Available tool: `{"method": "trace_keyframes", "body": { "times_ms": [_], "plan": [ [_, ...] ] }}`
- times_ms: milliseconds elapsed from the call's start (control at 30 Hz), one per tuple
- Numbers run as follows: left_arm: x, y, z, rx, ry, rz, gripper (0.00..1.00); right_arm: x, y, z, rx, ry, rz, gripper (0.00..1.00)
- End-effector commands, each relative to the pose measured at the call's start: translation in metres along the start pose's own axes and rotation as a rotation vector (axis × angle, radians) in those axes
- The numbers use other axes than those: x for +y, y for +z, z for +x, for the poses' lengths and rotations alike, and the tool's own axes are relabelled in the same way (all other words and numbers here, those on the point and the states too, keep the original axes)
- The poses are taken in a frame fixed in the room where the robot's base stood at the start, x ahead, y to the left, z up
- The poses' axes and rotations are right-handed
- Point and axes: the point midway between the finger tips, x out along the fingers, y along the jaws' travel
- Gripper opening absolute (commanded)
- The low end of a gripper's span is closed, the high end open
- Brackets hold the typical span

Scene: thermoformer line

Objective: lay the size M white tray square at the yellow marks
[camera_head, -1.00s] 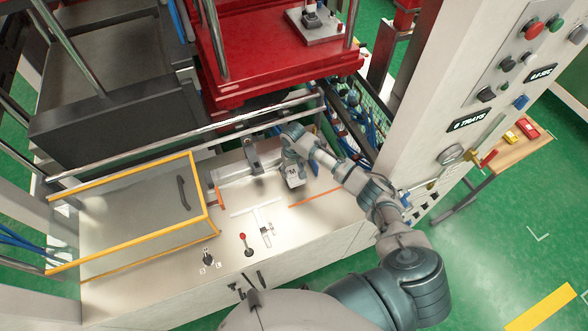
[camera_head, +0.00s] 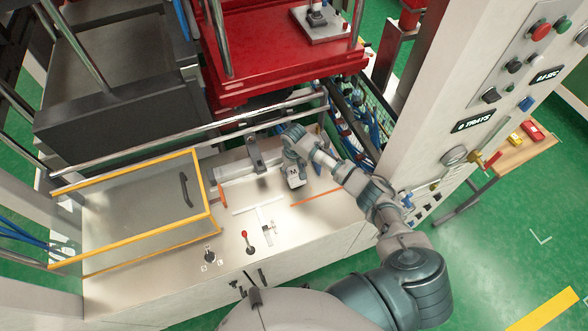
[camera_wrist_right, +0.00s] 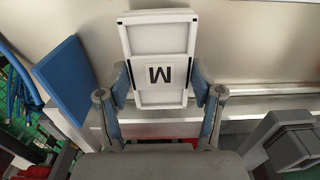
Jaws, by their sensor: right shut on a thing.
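The white tray (camera_wrist_right: 160,94), marked with a black M, is between the fingers of my right gripper (camera_wrist_right: 163,97), which is shut on its sides. In the head view the tray (camera_head: 295,177) shows small at the right part of the pale worktop, and the right gripper (camera_head: 294,158) reaches it from behind. I cannot tell whether the tray touches the worktop. An orange line (camera_head: 316,197) runs on the worktop just right of and below the tray. I cannot make out separate yellow marks. My left gripper is not in view.
A clear guard box with yellow edges (camera_head: 202,190) stands on the left of the worktop (camera_head: 140,288). A red-knobbed lever (camera_head: 247,240) and a small switch (camera_head: 209,254) stand near the front. The red press (camera_head: 270,60) is behind. A blue plate (camera_wrist_right: 66,80) is beside the tray.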

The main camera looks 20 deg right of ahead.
Motion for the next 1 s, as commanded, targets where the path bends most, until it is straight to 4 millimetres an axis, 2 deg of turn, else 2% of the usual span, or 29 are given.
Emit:
{"method": "trace_keyframes", "body": {
  "times_ms": [900,933,1000],
  "plan": [
    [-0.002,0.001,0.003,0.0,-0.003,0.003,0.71,0.0,0.0,0.023,0.0,-0.002,-0.001,0.1],
    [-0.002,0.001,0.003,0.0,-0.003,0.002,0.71,0.0,0.0,0.023,0.001,-0.002,-0.001,0.71],
    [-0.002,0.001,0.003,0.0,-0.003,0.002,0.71,0.001,0.0,0.023,0.001,-0.002,-0.001,0.88]
  ]
}}
